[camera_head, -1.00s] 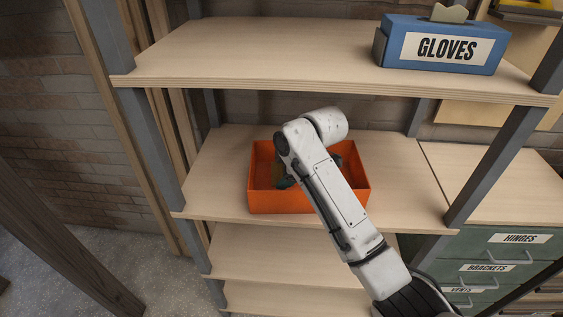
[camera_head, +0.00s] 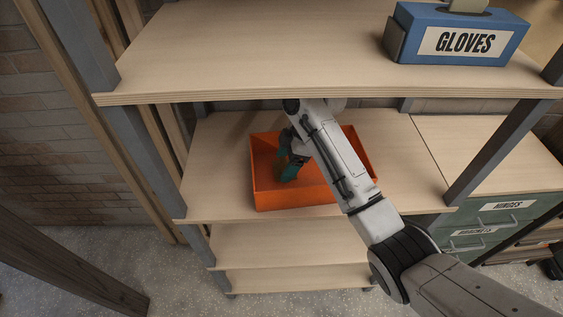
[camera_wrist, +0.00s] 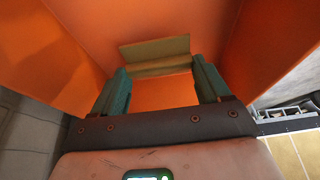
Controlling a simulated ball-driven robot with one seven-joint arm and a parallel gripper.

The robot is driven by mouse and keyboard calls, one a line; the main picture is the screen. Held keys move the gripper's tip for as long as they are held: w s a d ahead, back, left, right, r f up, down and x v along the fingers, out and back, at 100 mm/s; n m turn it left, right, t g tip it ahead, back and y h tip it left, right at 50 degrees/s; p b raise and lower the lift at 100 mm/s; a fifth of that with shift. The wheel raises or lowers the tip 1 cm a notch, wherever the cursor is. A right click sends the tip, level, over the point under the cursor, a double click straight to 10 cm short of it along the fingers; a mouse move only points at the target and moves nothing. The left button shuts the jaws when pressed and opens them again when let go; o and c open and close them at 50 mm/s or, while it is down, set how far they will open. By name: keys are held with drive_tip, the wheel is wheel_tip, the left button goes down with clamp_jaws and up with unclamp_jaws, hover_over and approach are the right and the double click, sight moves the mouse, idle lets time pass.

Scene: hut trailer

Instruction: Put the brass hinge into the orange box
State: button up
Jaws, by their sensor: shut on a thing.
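The orange box (camera_head: 312,198) stands on the middle shelf, open at the top. My gripper (camera_head: 289,171) reaches down inside the left half of the box, with its teal fingers below the rim. In the wrist view the fingers of my gripper (camera_wrist: 158,80) are shut on the brass hinge (camera_wrist: 155,48), a flat yellowish-brown plate held at the fingertips. Orange walls and floor surround it there. I cannot tell whether the hinge touches the floor of the box. In the head view the hinge is not clearly visible.
The upper shelf (camera_head: 240,60) hangs close above my arm and carries the blue gloves box (camera_head: 460,35). Grey posts (camera_head: 498,152) flank the shelves. Green drawers (camera_head: 500,222) stand to the right. The shelf beside the box is clear.

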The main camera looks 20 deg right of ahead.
sight(285, 165)
drive_tip(key=shift+r, duration=0.1)
drive_tip(key=shift+f, duration=0.65)
drive_tip(key=o, duration=1.2)
drive_tip(key=shift+s, duration=0.1)
drive_tip(key=shift+r, duration=0.1)
drive_tip(key=shift+r, duration=0.3)
drive_tip(key=b+v, duration=0.1)
drive_tip(key=v, duration=0.2)
drive_tip(key=shift+d+r, duration=0.2)
drive_tip(key=shift+d, duration=0.1)
drive_tip(key=d, duration=0.3)
drive_tip(key=s+d+b, duration=0.1)
drive_tip(key=d, duration=0.3)
drive_tip(key=s+d, duration=0.1)
drive_tip(key=d, duration=0.3)
drive_tip(key=shift+s+d+b, duration=0.15)
drive_tip(key=shift+s+b, duration=0.1)
drive_tip(key=shift+b, duration=0.1)
